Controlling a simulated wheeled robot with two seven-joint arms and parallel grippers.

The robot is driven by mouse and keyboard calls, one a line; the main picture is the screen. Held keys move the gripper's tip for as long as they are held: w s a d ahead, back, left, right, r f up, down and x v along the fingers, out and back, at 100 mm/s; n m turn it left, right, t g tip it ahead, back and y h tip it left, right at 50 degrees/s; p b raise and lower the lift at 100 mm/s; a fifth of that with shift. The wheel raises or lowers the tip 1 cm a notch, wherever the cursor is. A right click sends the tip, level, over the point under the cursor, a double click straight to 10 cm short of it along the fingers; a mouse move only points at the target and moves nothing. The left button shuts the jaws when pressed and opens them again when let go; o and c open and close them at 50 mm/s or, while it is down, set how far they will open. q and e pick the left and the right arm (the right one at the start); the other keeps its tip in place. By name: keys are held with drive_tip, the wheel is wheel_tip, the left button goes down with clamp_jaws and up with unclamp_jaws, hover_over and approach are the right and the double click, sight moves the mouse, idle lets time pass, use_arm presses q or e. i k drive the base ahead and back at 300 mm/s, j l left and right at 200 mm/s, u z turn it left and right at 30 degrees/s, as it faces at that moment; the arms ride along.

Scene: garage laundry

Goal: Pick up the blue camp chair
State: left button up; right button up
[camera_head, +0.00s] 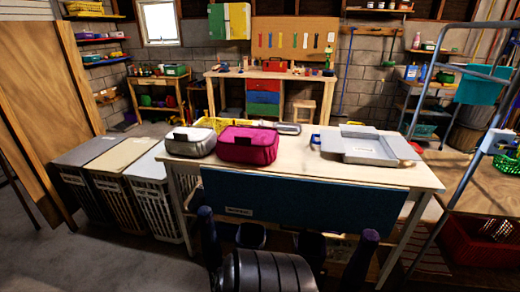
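A wide blue fabric panel (310,202) with a small pale label stands upright against the front of the pale wooden table (330,168). It looks like the back of the blue camp chair. Two dark blue, round-topped posts stick up in front of it, one at left and one at right; I cannot tell for sure whether they belong to the chair. The seat and legs are mostly hidden in shadow and behind a black ribbed part at the bottom centre. I cannot make out either of my grippers in the head view.
On the table lie a grey case (190,141), a magenta case (248,145) and a grey tray (366,146). Several hampers (150,186) stand at its left. A metal frame and a red basket (480,243) are at right. The floor at lower left is clear.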

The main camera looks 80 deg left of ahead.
sight(212, 256)
drive_tip(key=u, duration=3.3)
